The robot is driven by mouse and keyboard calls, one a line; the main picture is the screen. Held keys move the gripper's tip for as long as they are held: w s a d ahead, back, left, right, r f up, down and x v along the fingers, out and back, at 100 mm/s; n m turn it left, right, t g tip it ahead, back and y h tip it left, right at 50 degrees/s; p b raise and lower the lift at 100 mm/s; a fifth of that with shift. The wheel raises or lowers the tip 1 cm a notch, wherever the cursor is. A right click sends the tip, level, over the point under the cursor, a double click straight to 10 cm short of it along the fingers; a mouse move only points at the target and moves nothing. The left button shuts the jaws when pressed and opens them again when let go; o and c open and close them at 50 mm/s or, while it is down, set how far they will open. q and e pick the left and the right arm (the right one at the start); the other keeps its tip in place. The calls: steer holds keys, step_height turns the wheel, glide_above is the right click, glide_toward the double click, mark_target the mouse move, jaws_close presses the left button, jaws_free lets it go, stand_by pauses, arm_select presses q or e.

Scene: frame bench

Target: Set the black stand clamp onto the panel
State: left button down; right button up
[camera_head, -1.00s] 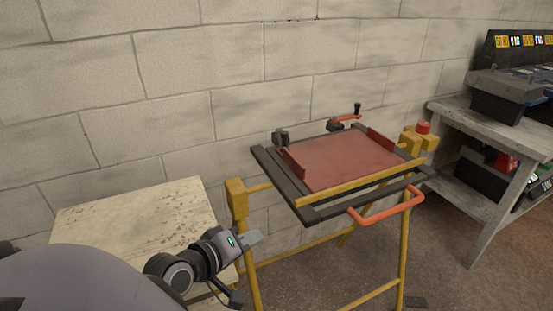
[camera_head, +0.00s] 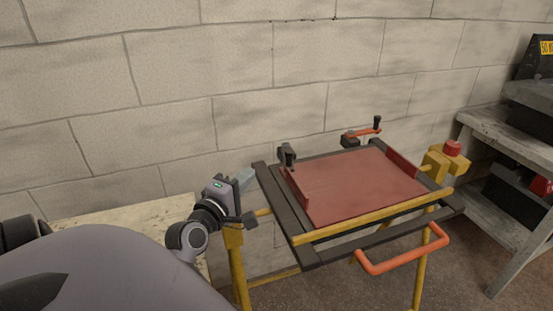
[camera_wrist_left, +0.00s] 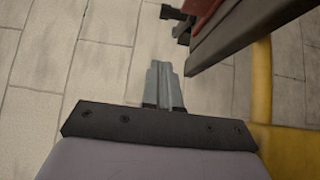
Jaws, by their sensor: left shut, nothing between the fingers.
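The red panel (camera_head: 365,185) lies on the dark frame of a yellow bench, with raised flanges at its left and right. The black stand clamp (camera_head: 287,156) stands upright on the frame's back left, by the panel's left flange. Whether it touches the panel, I cannot tell. My left gripper (camera_head: 248,176) is shut and empty, just left of the frame's left rail and short of the clamp. In the left wrist view its closed fingers (camera_wrist_left: 164,84) point at the wall. A dark part at the top there may be the clamp. My right gripper is not in view.
A second clamp with an orange lever (camera_head: 362,132) sits at the frame's back edge. A yellow post with a red button (camera_head: 452,148) stands at right. An orange handle (camera_head: 405,256) juts out in front. A worn pale table (camera_head: 120,222) is at left; grey shelving (camera_head: 510,140) at right.

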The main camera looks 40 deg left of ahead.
mark_target(288, 151)
arm_select(q)
steer(key=x, duration=0.7)
steer(key=shift+w+d+p, duration=0.25)
steer(key=shift+w+d, duration=0.1)
steer(key=shift+w, duration=0.2)
steer(key=shift+w+d+p, duration=0.2)
steer(key=shift+w+d, duration=0.15)
steer(key=shift+w, duration=0.15)
steer(key=shift+w+d, duration=0.35)
steer(key=shift+w, duration=0.2)
